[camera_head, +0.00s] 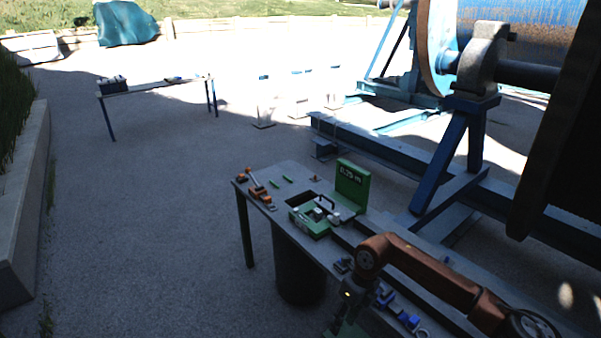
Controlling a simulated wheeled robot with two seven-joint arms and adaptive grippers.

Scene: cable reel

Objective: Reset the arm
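My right arm, orange-brown with dark joints, comes in from the lower right and bends down over the near end of the work table (262,178). My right gripper (346,322) is at the bottom edge of the view, dark and partly cut off. Its fingers are too dark and small to tell open from shut, and I cannot tell whether it touches anything. My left arm and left gripper are not in view.
On the table are a green case (313,220), an upright green sign (352,184), orange tools (258,188) and blue parts (408,320) near my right arm. A dark bin (298,270) stands below. A large cable reel (437,45) on a blue frame stands behind. Open ground lies left.

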